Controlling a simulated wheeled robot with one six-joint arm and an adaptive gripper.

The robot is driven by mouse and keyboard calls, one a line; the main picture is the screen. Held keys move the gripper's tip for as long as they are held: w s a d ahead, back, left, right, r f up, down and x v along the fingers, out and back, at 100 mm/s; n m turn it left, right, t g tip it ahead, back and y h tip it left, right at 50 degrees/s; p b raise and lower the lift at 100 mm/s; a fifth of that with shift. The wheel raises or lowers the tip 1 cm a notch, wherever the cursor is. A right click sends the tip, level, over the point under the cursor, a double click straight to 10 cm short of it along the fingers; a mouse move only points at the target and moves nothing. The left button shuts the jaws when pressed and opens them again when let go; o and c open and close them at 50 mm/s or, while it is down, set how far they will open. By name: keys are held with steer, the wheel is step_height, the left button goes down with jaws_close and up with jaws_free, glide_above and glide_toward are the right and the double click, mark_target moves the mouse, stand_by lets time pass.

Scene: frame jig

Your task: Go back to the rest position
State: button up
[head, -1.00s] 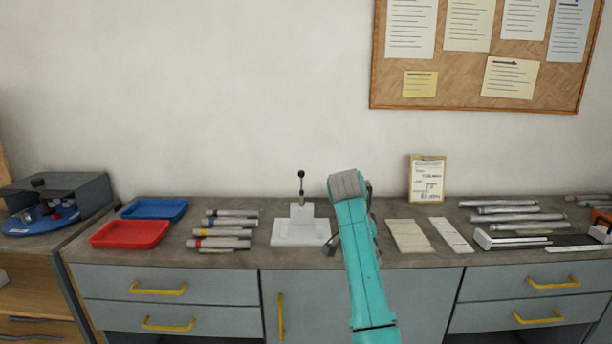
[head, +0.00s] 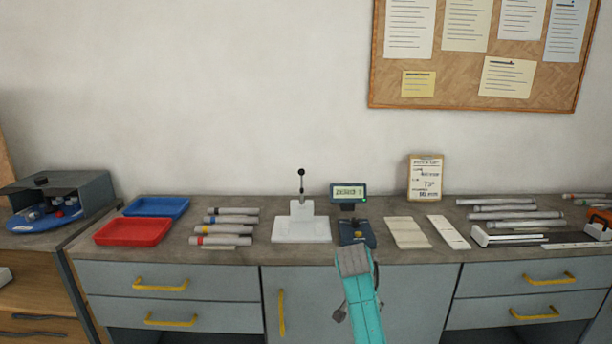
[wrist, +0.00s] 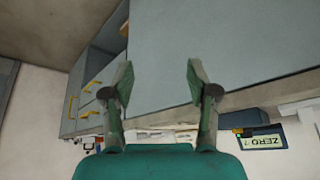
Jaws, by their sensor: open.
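My gripper (wrist: 160,85) is open and empty in the wrist view, its two green fingers well apart with the grey cabinet front beyond them.
The worktop (head: 265,250) holds a white press stand (head: 301,228), a gauge with a display (head: 349,192), red (head: 132,232) and blue trays (head: 156,207), grey tubes (head: 225,229) and pale plates (head: 408,232). Yellow-handled drawers (head: 220,278) lie below. The wall above is clear beside the corkboard (head: 480,95).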

steer(key=s+d+f+n+t+y, duration=0.1)
steer(key=s+f+n, duration=0.1)
steer(key=s+f, duration=0.6)
steer(key=s+d+f+n+t, duration=0.15)
steer(key=s+f, duration=0.35)
steer(key=f, duration=0.6)
steer(key=s+f+n+t+y, duration=0.1)
steer(key=s+f, duration=0.2)
steer(key=s, duration=0.6)
steer(key=s+f+n+t, duration=0.15)
steer(key=s+f, duration=0.25)
steer(key=s, duration=0.5)
steer(key=s+r+n+t+y, duration=0.1)
steer(key=s+r, duration=0.2)
steer(key=s, duration=0.6)
steer(key=s+r+t, duration=0.2)
steer(key=s+r, duration=0.1)
steer(key=s, duration=0.6)
steer(key=s+r+n+t, duration=0.1)
steer(key=s+r+t, duration=0.1)
steer(key=s+r, duration=1.2)
step_height(320, 180, up, 3)
steer(key=shift+a+f+n+t, duration=0.1)
steer(key=shift+a+n+t, duration=0.2)
